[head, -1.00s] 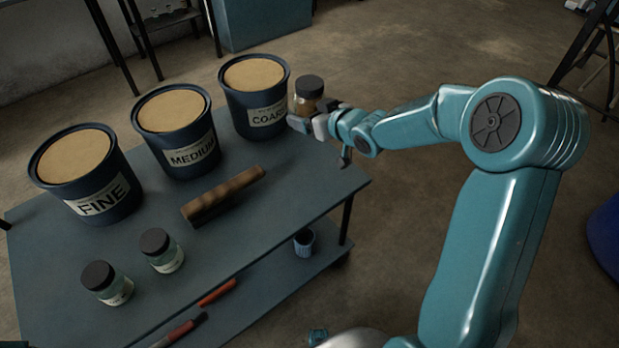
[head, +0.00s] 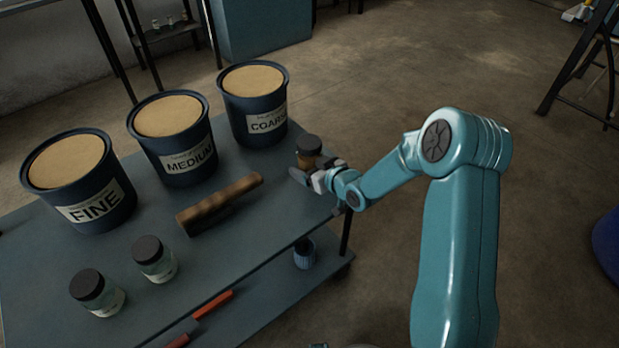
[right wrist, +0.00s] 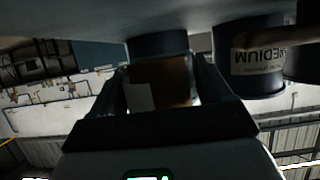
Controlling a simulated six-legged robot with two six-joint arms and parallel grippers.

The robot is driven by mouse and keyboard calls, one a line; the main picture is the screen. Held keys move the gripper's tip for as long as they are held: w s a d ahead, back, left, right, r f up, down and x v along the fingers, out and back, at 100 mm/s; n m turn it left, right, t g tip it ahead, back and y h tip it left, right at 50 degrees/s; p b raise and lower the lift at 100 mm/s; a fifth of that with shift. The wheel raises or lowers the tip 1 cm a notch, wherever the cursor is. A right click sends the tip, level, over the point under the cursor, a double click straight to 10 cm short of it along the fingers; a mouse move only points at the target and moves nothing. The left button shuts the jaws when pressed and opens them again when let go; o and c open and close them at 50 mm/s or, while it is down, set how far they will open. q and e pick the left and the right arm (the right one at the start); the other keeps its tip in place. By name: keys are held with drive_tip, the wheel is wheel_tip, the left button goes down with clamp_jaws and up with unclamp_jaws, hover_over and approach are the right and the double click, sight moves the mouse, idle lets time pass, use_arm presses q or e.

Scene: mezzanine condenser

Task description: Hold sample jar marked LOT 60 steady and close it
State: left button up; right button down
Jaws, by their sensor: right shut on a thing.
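A sample jar (head: 307,160) with a dark lid and brown contents is in my right gripper (head: 306,176), at the right end of the table. The gripper is shut on the jar, which is upright or nearly so. In the right wrist view the jar (right wrist: 172,82) sits between the two fingers, with a pale label partly showing. Two more jars with dark lids stand at the table's front, one at the left (head: 97,293) and one beside it (head: 153,259). I cannot read LOT 60 on any of them. My left gripper is not in view.
Three dark buckets stand along the back, marked FINE (head: 85,185), MEDIUM (head: 175,140) and COARSE (head: 255,105). A brown wooden-handled tool (head: 220,203) lies mid-table. A lower shelf holds a blue cup (head: 304,254) and a red-handled tool (head: 213,304). The table's front right is bare.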

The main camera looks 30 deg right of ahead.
wheel_tip(320, 180, down, 4)
drive_tip(key=shift+f+b, duration=0.2)
drive_tip(key=shift+b, duration=0.2)
drive_tip(key=shift+r, duration=0.1)
unclamp_jaws()
drive_tip(key=shift+r, duration=0.1)
drive_tip(key=p+v, duration=0.1)
drive_tip(key=v, duration=1.1)
